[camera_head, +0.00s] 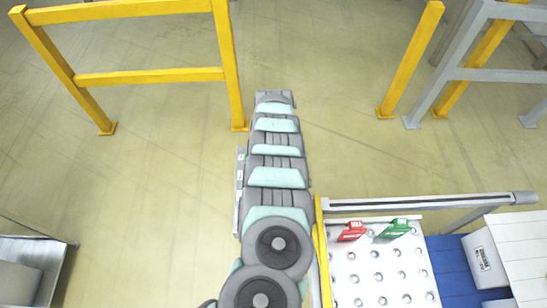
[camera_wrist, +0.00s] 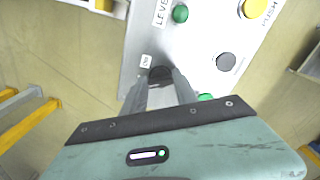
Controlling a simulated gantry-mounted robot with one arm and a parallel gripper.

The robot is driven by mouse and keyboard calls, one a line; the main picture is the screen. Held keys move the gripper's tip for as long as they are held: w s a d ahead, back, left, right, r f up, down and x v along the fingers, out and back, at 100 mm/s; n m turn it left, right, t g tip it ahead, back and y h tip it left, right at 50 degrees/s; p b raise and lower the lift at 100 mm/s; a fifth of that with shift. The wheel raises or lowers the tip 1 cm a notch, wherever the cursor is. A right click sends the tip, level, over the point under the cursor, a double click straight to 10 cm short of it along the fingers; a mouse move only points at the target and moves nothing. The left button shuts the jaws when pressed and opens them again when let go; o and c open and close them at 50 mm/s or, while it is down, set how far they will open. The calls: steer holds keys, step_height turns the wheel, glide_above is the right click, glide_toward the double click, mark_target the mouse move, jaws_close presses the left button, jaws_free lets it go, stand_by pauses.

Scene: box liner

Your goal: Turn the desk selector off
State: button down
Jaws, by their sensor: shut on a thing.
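A light grey control panel (camera_wrist: 200,48) fills the upper middle of the wrist view. My gripper (camera_wrist: 160,84) reaches onto it and is shut on a black selector knob (camera_wrist: 160,74), with a finger on each side. Only the knob's top shows between the fingertips, and I cannot tell which way it points. A small white label (camera_wrist: 146,61) sits beside it; its text is too small to read. In the head view my arm hides the gripper, and I cannot make out the panel there.
The panel also carries a green button (camera_wrist: 180,13), a yellow button (camera_wrist: 252,8), a dark grey round control (camera_wrist: 226,62) and a green part (camera_wrist: 205,97) close to my right finger. In the head view, yellow railings (camera_head: 150,76) and a perforated white table (camera_head: 380,270) stand around.

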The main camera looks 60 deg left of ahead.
stand_by(0.3)
steer(key=c, duration=1)
jaws_free()
steer(key=shift+o, duration=0.2)
step_height(320, 180, up, 11)
steer(key=shift+f, duration=0.1)
